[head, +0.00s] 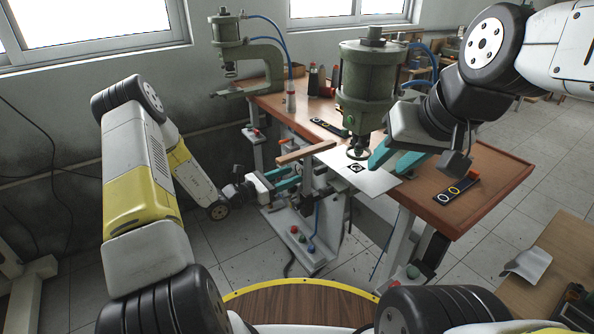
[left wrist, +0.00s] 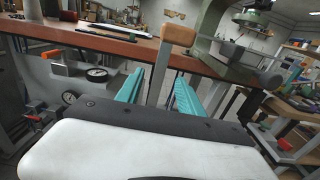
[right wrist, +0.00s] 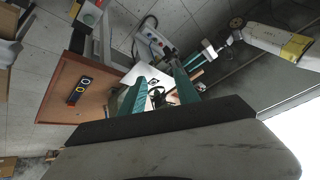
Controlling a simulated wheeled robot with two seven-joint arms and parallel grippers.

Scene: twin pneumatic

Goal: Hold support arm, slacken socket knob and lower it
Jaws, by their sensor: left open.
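A wood-topped support arm (head: 306,153) stands beside the table, at the left of the white sheet. In the left wrist view its orange-brown end (left wrist: 180,35) tops a slim grey post (left wrist: 168,75), seen between my fingers. My left gripper (head: 291,178) is open, its teal fingers pointing toward the post below the wood; contact cannot be told. My right gripper (head: 394,160) is open above the white sheet (head: 362,178), beside the near press's round foot (head: 357,153). That foot shows between its fingers in the right wrist view (right wrist: 157,97). I cannot make out the socket knob.
The near green press (head: 367,85) rises close to my right gripper. A second press (head: 228,45) stands behind. A pedal box with coloured buttons (head: 302,238) is below the support arm. A dark strip with rings (head: 456,192) lies on the table (head: 492,175), whose right part is mostly clear.

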